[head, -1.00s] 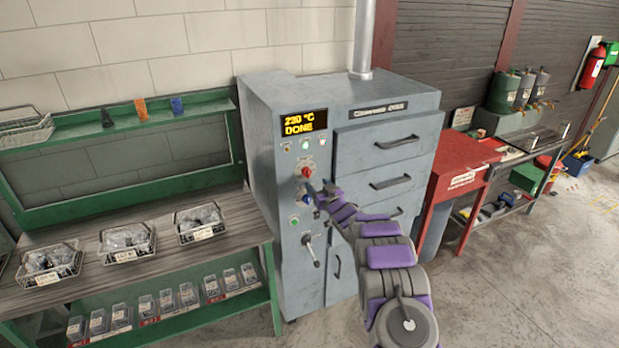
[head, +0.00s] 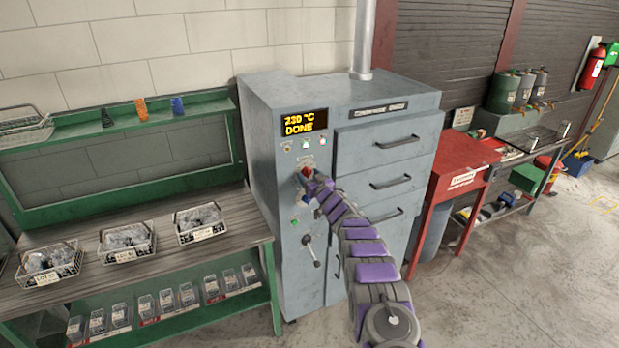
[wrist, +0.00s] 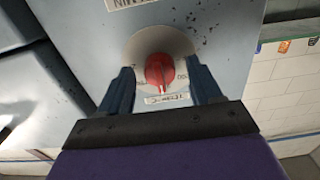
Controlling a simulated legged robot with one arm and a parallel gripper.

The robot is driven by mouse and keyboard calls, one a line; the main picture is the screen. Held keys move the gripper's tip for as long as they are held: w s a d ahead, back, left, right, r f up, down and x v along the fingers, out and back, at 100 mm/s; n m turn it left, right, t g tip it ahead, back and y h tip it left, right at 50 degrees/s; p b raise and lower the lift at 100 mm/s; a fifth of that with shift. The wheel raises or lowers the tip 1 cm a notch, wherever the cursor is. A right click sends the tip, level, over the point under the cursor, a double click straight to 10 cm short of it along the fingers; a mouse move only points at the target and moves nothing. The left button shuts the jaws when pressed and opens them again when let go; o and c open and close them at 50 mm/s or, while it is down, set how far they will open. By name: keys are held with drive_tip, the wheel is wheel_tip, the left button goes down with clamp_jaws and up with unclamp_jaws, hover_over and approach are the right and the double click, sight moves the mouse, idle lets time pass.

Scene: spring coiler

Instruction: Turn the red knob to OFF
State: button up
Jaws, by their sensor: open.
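The red knob (head: 306,171) sits on the front panel of the grey oven (head: 262,130), below the display reading 230 °C DONE. In the wrist view the red knob (wrist: 160,74) is round with a raised grip, on a pale dial plate with small markings. My gripper (wrist: 163,82) is open, with one dark finger on each side of the knob and a visible gap at both sides. In the head view my gripper (head: 309,178) is at the panel and partly covers the area around the knob.
A green-framed bench (head: 100,268) with wire baskets stands left of the oven. A black-handled lever (head: 311,252) and a green button (head: 294,221) are below the knob. The floor at front right is clear.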

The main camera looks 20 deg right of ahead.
drive_tip(key=shift+w+d+f, duration=0.15)
drive_tip(key=shift+w, duration=0.15)
drive_tip(key=shift+c, duration=0.4)
drive_tip(key=c, duration=1)
drive_tip(key=shift+o, duration=0.2)
drive_tip(key=shift+n, duration=0.5)
drive_tip(key=shift+d+n+b, duration=0.1)
drive_tip(key=shift+n+b, duration=1.15)
drive_tip(key=shift+n, duration=8.15)
drive_tip(key=shift+s, duration=0.1)
